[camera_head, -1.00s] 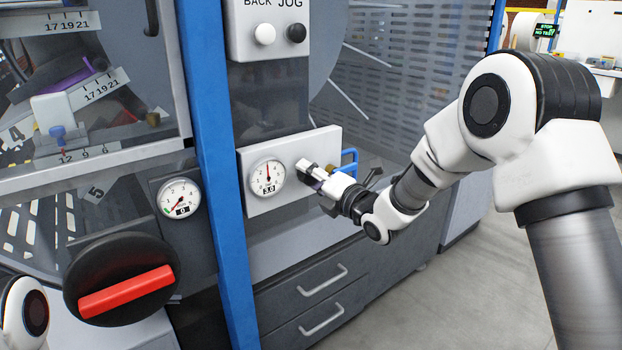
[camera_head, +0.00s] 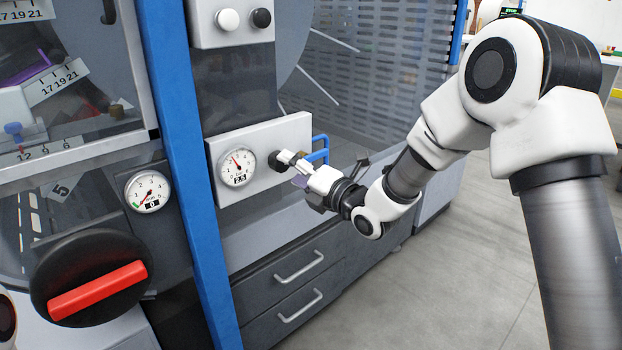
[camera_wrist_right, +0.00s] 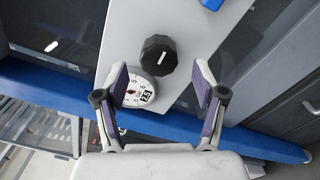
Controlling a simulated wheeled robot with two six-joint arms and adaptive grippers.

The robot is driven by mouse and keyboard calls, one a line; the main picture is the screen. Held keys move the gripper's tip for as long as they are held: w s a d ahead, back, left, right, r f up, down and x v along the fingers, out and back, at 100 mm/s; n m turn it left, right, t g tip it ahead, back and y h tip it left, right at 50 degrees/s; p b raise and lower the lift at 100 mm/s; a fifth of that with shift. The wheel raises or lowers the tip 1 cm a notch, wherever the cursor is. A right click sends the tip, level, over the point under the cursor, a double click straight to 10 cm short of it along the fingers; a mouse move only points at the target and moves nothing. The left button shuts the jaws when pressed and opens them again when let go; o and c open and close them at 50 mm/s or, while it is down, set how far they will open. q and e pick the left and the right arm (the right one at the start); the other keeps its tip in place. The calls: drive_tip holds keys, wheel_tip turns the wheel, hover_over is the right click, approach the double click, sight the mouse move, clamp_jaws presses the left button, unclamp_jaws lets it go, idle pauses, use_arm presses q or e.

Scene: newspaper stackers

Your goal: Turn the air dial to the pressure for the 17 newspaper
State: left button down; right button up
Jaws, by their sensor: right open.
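The air dial is a black faceted knob with a white mark, on a pale panel (camera_head: 262,150). It shows in the wrist view (camera_wrist_right: 158,55) and partly in the head view (camera_head: 275,161). Beside it, a round gauge (camera_head: 236,166) has a small digital readout that looks like 2.5; it is partly hidden in the wrist view (camera_wrist_right: 134,90). My right gripper (camera_wrist_right: 160,74) is open and empty, its purple-padded fingers apart on either side just short of the knob. It also shows in the head view (camera_head: 297,164). My left gripper is out of view.
A second gauge (camera_head: 148,191) reads 0, above a large black knob with a red handle (camera_head: 98,292). A blue post (camera_head: 186,150) stands left of the panel. A blue bar handle (camera_head: 320,150) is close behind my right gripper. Number scales (camera_head: 58,80) show behind glass.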

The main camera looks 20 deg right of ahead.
drive_tip(key=v, duration=0.7)
drive_tip(key=shift+s, duration=0.4)
drive_tip(key=shift+d, duration=0.2)
